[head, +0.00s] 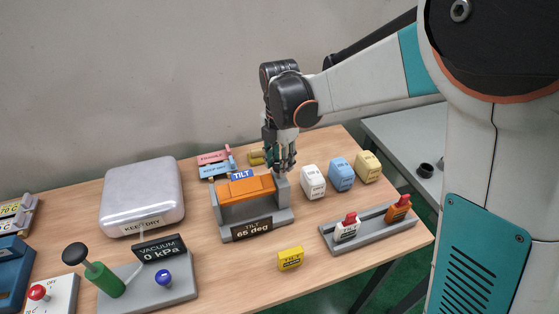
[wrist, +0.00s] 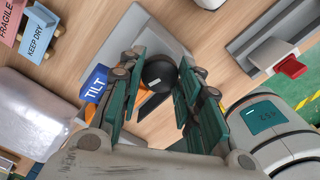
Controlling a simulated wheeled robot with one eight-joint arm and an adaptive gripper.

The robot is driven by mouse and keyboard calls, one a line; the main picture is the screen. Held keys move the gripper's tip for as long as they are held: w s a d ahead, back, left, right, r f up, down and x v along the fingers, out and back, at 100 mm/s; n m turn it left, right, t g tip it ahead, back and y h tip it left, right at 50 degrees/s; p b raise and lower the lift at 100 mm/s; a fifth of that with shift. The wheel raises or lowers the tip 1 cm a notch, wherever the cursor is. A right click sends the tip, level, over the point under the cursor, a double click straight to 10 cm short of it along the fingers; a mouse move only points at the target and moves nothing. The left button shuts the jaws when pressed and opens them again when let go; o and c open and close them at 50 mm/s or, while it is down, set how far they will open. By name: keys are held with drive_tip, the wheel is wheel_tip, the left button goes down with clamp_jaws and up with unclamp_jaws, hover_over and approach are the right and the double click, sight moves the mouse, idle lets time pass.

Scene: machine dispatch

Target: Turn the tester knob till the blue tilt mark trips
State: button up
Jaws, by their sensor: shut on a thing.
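The tilt tester (head: 282,217) is a grey stand with an orange cradle (head: 245,190). Its front display (head: 251,230) reads "TILT 65 deg". The blue tilt mark (head: 242,175) shows white "TILT" lettering just behind the cradle; it also shows in the wrist view (wrist: 95,84). My gripper (head: 281,170) points down at the tester's right end. In the wrist view its green fingers (wrist: 163,78) are shut on the black knob (wrist: 157,74), which has a pale line on it. The knob is hidden in the head view. I cannot tell whether the mark has tripped.
Pink and blue label stands (head: 213,157) stand behind the tester. White, blue and yellow blocks (head: 341,174) stand to its right. A yellow tag block (head: 290,258) and a grey rack (head: 375,230) are in front. A vacuum gauge (head: 160,250) and pale case (head: 141,195) are left.

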drive_tip(key=n, duration=0.4)
drive_tip(key=shift+n, duration=0.4)
idle(0.4)
drive_tip(key=o, duration=1)
drive_tip(key=shift+o, duration=0.2)
wheel_tip(320, 180, up, 12)
